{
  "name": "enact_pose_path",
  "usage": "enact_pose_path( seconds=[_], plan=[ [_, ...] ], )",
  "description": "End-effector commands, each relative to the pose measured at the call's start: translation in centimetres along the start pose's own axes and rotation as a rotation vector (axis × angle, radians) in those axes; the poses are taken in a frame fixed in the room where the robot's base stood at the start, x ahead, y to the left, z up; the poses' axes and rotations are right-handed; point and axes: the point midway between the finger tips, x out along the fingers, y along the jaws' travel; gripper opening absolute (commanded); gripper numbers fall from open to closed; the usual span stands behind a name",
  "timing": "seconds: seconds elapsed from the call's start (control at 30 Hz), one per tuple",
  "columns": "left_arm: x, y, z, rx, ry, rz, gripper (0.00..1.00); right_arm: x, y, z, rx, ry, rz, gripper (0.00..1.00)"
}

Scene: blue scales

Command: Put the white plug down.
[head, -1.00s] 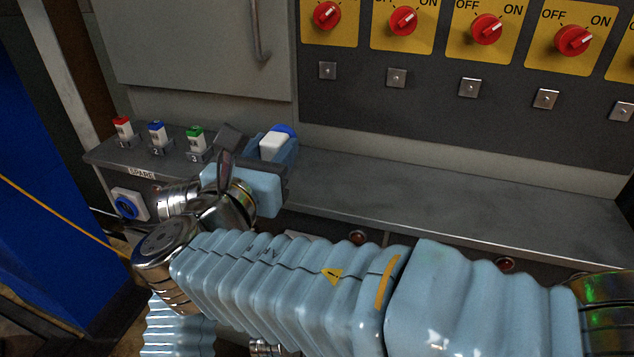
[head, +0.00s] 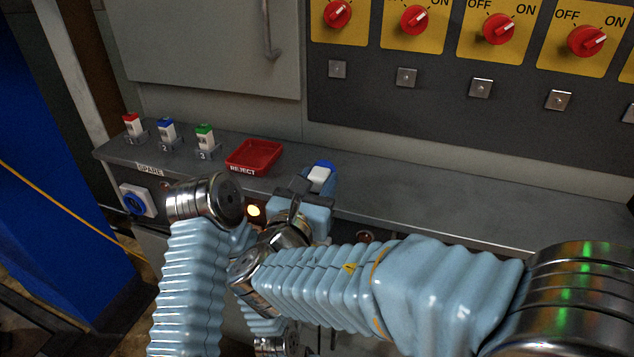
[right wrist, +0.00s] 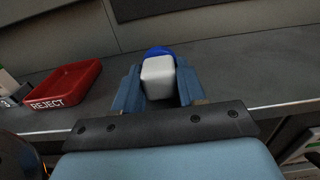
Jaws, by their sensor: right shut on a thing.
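The white plug (head: 319,177) is a white block with a blue end (head: 326,164). My right gripper (head: 310,184) is shut on it, with the plug between its fingers over the front part of the grey shelf. In the right wrist view the plug (right wrist: 158,78) sits between the two blue-grey fingers of my right gripper (right wrist: 158,90), its blue end behind the white body. I cannot tell whether the plug touches the shelf. My left gripper is not in view.
A red REJECT tray (head: 254,157) stands on the shelf (head: 410,205) left of the plug. Red, blue and green-topped plugs (head: 167,133) stand in numbered holders farther left. The shelf to the right is clear. Red rotary switches (head: 413,20) are on the panel behind.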

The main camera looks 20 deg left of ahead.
Motion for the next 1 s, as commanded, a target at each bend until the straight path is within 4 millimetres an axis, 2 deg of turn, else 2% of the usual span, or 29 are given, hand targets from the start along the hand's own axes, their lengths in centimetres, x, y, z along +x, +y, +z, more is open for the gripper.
enact_pose_path(
  seconds=[0.13, 0.17, 0.3, 0.67, 0.77, 1.0],
  plan=[
    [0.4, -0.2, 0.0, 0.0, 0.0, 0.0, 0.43, 0.0, 0.0, -0.4, 0.0, 0.0, 0.0, 0.0],
    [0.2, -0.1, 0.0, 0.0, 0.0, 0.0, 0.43, 0.0, 0.0, -0.3, 0.0, 0.0, 0.0, 0.45],
    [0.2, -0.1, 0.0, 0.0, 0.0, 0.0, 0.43, 0.0, 0.0, -0.2, 0.0, 0.0, 0.0, 0.66],
    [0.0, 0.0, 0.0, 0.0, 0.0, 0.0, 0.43, -0.3, 0.1, 0.1, 0.0, 0.0, 0.001, 0.66],
    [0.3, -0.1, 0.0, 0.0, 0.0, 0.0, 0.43, -1.8, 0.1, -0.1, 0.0, 0.0, 0.003, 0.66],
    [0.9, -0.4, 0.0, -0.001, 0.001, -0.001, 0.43, -7.4, 0.1, -0.1, 0.0, -0.001, 0.003, 0.66]
  ],
)
